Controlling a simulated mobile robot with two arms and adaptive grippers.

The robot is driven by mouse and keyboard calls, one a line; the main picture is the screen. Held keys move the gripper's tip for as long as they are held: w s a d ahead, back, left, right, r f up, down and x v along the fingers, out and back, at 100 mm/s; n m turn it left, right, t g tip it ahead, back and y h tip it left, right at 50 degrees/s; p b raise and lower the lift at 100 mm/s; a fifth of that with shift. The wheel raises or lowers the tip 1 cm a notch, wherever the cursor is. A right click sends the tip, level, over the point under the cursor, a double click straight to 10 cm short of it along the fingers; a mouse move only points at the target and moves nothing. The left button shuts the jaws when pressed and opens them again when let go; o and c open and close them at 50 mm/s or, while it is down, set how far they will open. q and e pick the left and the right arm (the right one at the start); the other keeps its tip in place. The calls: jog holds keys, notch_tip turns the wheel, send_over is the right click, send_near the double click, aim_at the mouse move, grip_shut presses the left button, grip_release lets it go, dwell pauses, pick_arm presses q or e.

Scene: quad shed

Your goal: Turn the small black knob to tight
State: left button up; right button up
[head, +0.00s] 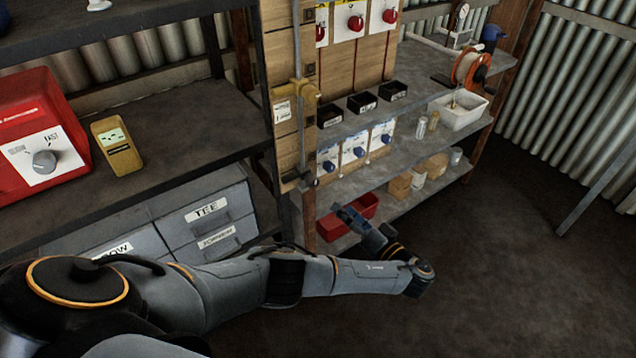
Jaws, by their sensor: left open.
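A small dark knob (314,183) shows at the lower end of the wooden panel, close to the foot of a vertical metal rod (298,135). It is too small for me to read any mark or setting. My left gripper (347,214) is open, below and to the right of that knob and apart from it. It is in front of the lower shelf, near a red tray (361,212) that it partly hides. My right gripper is not in view.
Blue knobs (354,152) on white plates and black bins (362,102) are on the shelving above. A red box (42,135) with a grey dial and a yellow meter (117,146) stand on the left shelf. Grey drawers (207,220) are below.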

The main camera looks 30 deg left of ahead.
aim_at(316, 184)
pick_arm(q)
jog(key=p+x, duration=0.1)
jog(key=x, duration=1.2)
jog(key=shift+a+f, duration=0.1)
jog(key=shift+a, duration=0.25)
jog(key=shift+c, duration=0.2)
grip_shut()
